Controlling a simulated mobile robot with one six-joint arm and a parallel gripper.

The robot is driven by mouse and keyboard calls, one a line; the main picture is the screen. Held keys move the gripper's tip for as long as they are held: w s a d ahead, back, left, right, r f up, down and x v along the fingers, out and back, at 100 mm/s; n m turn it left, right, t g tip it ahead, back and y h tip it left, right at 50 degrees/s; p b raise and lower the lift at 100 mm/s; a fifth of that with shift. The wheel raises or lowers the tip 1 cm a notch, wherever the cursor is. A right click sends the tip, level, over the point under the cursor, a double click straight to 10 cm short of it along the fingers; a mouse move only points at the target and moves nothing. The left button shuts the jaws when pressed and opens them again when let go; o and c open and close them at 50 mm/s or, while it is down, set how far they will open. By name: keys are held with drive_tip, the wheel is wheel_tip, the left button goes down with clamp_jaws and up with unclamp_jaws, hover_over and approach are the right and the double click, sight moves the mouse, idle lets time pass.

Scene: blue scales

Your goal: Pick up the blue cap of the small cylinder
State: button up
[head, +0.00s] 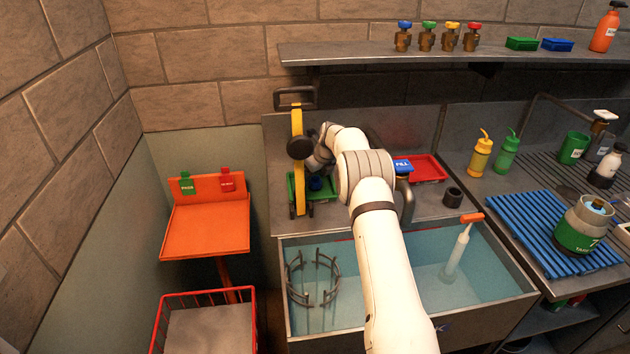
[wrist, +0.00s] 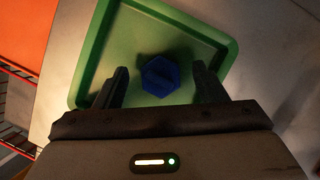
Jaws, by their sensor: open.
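A dark blue hexagonal cap (wrist: 160,75) lies in a green tray (wrist: 84,75) in the wrist view. My gripper (wrist: 159,71) is open, with one finger to the left of the cap and one to the right. Gaps show between cap and fingers; I cannot tell the height between them. In the head view, the blue cap (head: 316,183) is partly visible in the green tray (head: 327,196), beside my arm. A green and white cylinder (head: 577,236) with a blue top stands on the right; I cannot tell whether it is the task's cylinder.
A yellow upright with a dark handle (head: 297,120) stands by the green tray. A red tray (head: 428,168) lies right of my arm. The water-filled sink (head: 420,290) is in front, and an orange stand (head: 205,230) is left. A shelf (head: 400,54) runs above.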

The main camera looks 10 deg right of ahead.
drive_tip(key=shift+w+a+f, duration=0.15)
drive_tip(key=shift+w+f, duration=0.05)
drive_tip(key=shift+f, duration=0.4)
drive_tip(key=shift+c, duration=0.4)
drive_tip(key=c, duration=1)
